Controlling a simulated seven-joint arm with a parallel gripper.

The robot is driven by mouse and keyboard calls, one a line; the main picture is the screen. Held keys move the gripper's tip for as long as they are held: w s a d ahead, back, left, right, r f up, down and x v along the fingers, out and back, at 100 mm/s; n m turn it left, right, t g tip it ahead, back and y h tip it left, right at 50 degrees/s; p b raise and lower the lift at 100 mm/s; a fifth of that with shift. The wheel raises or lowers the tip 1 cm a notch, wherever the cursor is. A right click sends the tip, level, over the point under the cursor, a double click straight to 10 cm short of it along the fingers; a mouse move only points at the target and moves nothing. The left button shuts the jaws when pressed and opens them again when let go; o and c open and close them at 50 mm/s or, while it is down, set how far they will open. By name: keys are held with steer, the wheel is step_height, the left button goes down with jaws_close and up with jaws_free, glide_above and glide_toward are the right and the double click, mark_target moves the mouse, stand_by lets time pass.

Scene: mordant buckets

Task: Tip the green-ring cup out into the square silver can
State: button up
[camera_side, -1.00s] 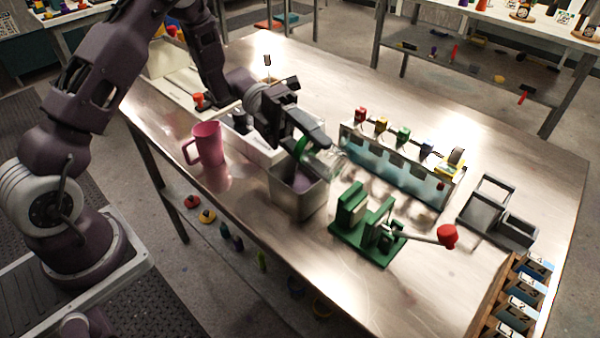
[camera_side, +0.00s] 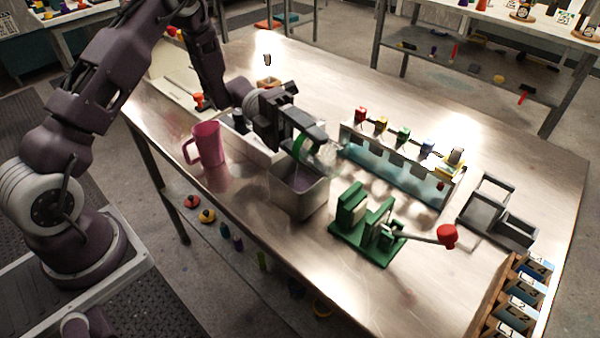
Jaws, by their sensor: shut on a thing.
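My gripper (camera_side: 314,142) is shut on the green-ring cup, a clear cup (camera_side: 325,156) with a green band (camera_side: 299,143). The cup is tilted well over on its side, just above and behind the square silver can (camera_side: 300,202). The can stands upright and open on the table, with a purplish inside. The gripper's fingers hide part of the cup, and I cannot tell what is left in it.
A pink pitcher (camera_side: 208,145) stands left of the can. A green press with a red-knobbed lever (camera_side: 365,225) is close on its right. Behind is a rack with coloured taps (camera_side: 395,165). Grey trays (camera_side: 498,212) and a wooden box of cartons (camera_side: 515,295) are at right.

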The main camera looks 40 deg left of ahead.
steer(key=shift+r, duration=0.25)
steer(key=shift+f, duration=0.1)
